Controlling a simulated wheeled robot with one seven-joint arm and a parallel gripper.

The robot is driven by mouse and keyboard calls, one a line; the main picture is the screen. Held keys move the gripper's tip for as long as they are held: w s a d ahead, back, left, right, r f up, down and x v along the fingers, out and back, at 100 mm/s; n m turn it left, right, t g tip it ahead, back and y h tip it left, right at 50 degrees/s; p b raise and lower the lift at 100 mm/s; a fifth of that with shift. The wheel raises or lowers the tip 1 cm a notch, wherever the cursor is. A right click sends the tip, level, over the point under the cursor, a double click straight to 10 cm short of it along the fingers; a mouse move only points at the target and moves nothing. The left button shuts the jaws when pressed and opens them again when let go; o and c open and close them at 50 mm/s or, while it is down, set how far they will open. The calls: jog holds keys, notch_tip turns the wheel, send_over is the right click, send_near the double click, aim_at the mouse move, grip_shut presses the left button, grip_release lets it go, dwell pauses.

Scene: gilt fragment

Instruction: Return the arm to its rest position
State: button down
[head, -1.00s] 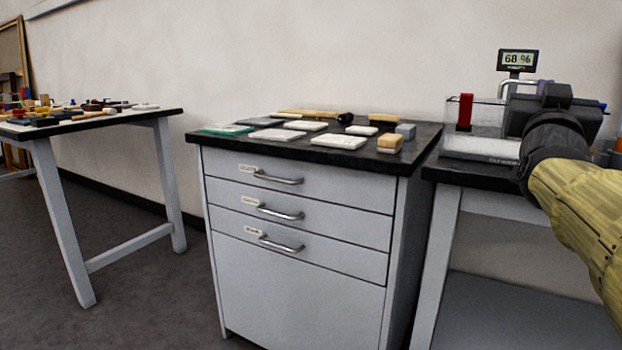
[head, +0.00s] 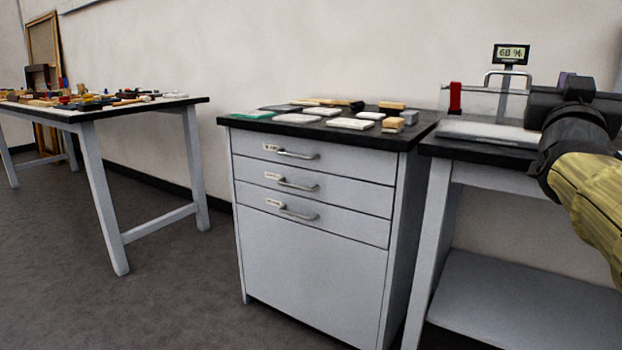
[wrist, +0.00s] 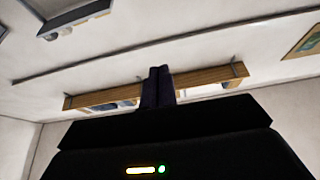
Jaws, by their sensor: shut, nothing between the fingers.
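My arm, in a yellowish sleeve with a black wrist, reaches in from the right edge of the head view. Its dark hand is in front of the right bench, and its fingertips cannot be made out there. In the wrist view, my gripper (wrist: 157,86) shows two dark fingers side by side, shut with nothing between them. Behind the fingers are a pale wall and a wooden shelf (wrist: 205,77), with nothing seen touching them.
A grey drawer cabinet (head: 310,250) with a black top bearing several pale blocks stands mid-view, drawers shut. The right bench (head: 480,153) holds a clear-walled box with a red clip (head: 455,98) and a display (head: 511,54). A table (head: 180,104) with tools stands left. Floor between is clear.

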jog(key=w+a+f+n+g+y+p, duration=0.25)
jog(key=a+f+g+y+p, duration=0.3)
jog(key=f, duration=0.55)
jog(key=w+a+f+n+g+y+p, duration=0.2)
jog(key=w+a+f+y+p, duration=0.15)
jog(key=a+f+p, duration=0.55)
jog(key=s+a+f+n+g+y+p, duration=0.1)
jog(key=s+a+f+g+y+p, duration=0.1)
jog(key=s+a+f+g+p, duration=0.5)
jog(key=s+a+f+n+g+y, duration=0.15)
jog(key=s+f, duration=0.45)
jog(key=s, duration=0.6)
notch_tip(320, 180, up, 37)
jog(key=p, duration=3.7)
jog(key=shift+w+a+r+g, duration=0.2)
jog(key=shift+a+g, duration=0.1)
jog(key=shift+a, duration=0.05)
jog(key=shift+w, duration=0.1)
jog(key=shift+w, duration=0.1)
